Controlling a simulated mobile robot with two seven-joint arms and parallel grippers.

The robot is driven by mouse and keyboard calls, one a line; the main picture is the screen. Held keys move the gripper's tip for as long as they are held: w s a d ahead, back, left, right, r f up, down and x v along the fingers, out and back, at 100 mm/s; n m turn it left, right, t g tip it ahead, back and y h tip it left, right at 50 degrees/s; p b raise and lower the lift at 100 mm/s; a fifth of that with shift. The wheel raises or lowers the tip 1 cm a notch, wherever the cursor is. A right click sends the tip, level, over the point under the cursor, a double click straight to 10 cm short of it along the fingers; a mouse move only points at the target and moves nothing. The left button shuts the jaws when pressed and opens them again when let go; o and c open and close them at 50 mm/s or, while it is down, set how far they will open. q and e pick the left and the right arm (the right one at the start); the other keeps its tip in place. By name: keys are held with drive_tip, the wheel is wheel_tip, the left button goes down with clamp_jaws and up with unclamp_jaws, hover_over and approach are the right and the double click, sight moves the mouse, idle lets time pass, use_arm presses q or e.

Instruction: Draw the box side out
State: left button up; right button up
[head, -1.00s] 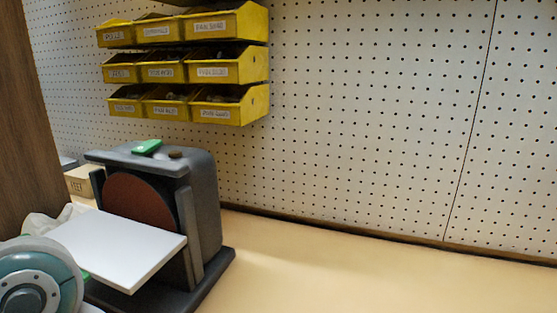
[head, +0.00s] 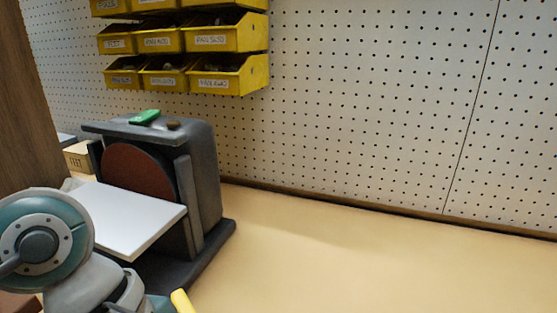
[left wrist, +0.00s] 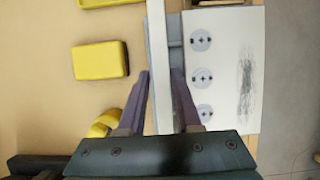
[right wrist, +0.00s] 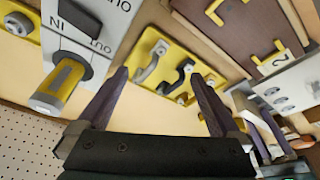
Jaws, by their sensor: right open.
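My left gripper (left wrist: 160,80) shows in the left wrist view, with its two purple-grey fingers on either side of a long pale strip (left wrist: 157,40). The strip may be the box side; I cannot tell whether the fingers press on it. In the head view my left arm enters at the lower left and its fingertips are out of frame. My right gripper (right wrist: 160,75) is open and empty in the right wrist view, facing a yellow plate with dark and grey handles (right wrist: 180,70). It is not seen in the head view. No box side is clearly identifiable in the head view.
A disc sander (head: 190,150) with a white table stands on the bench at left. Yellow bins (head: 225,75) hang on the pegboard. The bench to the right is clear (head: 330,260). A white panel (left wrist: 230,60) and yellow blocks (left wrist: 100,60) flank the left gripper.

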use_arm(q)
drive_tip(key=shift+o, duration=0.7)
wheel_tip(320, 180, up, 11)
drive_tip(key=p, duration=0.8)
use_arm(e)
wheel_tip(320, 180, up, 8)
drive_tip(key=shift+r, duration=0.2)
